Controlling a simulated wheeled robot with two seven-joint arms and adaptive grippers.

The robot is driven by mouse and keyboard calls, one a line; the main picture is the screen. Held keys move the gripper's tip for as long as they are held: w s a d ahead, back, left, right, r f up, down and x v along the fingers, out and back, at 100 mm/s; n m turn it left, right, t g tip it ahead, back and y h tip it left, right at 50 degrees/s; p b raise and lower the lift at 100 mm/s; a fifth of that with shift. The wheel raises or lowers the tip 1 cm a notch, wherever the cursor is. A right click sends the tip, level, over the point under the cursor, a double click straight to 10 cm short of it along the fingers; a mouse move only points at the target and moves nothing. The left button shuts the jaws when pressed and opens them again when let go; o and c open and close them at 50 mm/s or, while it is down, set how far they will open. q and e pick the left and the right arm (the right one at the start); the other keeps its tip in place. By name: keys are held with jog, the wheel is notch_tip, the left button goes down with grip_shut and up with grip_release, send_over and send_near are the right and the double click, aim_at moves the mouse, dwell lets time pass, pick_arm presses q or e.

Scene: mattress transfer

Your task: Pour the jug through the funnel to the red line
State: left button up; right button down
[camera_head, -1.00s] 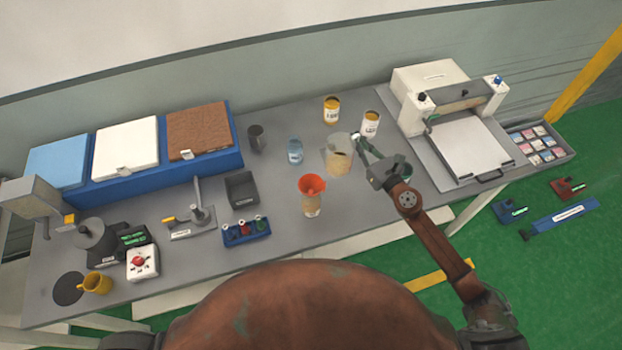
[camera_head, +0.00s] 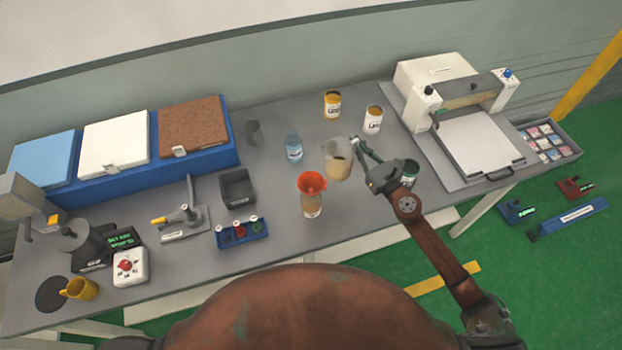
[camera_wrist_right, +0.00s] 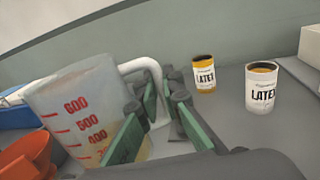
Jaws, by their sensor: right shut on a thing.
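The jug (camera_head: 338,158) is translucent, with red numbers and tan liquid in its lower part. It also shows in the right wrist view (camera_wrist_right: 80,100), where its top appears to lean left, towards the funnel. My right gripper (camera_head: 362,146) is shut on the jug's white handle (camera_wrist_right: 140,66). The orange-red funnel (camera_head: 312,181) sits in the mouth of a bottle (camera_head: 312,206), below and left of the jug in the head view. The funnel's edge shows in the right wrist view (camera_wrist_right: 28,152). I cannot make out a red line on the bottle. My left gripper is not in view.
Two latex cans (camera_head: 332,104) (camera_head: 373,119) stand behind the jug. A blue bottle (camera_head: 294,148) stands left of it, and a dark green can (camera_head: 410,172) is right of my gripper. A bottle rack (camera_head: 241,234) and black bin (camera_head: 237,187) lie left of the funnel.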

aim_at(352, 142)
jog(key=shift+s+a+r+n+p, duration=0.2)
jog(key=shift+r+n, duration=0.3)
jog(key=shift+r, duration=0.2)
jog(key=shift+s+a+r+n+p, duration=0.15)
jog(key=shift+s+a+r+n, duration=0.05)
jog(key=shift+r+n, duration=0.4)
jog(key=shift+s+a+r+n+t+p, duration=0.15)
jog(key=shift+s+a+r+n+p, duration=0.25)
jog(key=shift+r, duration=0.3)
jog(key=shift+s+a+r+n+t+p, duration=0.1)
jog(key=shift+s+a+r+n+t, duration=0.1)
jog(key=shift+r+n, duration=0.4)
jog(key=s+a+r+n+y+p, duration=0.1)
jog(key=s+a+r+n+p, duration=0.2)
jog(key=r+n, duration=0.3)
jog(key=shift+s+a+r+y+p, duration=0.2)
jog(key=shift+a+r+y+p, duration=0.1)
jog(key=shift+a+p, duration=0.25)
jog(key=shift+s+a+r+n+y+p, duration=0.2)
jog(key=shift+r+n+p, duration=0.05)
jog(key=shift+r+n, duration=0.25)
jog(key=shift+s+a+r+n+y+p, duration=0.25)
jog(key=shift+r+n, duration=0.15)
jog(key=shift+n, duration=0.1)
jog(key=shift+s+a+r+n+p, duration=0.1)
jog(key=shift+a+r+n+p, duration=0.15)
jog(key=shift+r+n+p, duration=0.25)
dwell(0.9)
jog(key=shift+s, duration=0.1)
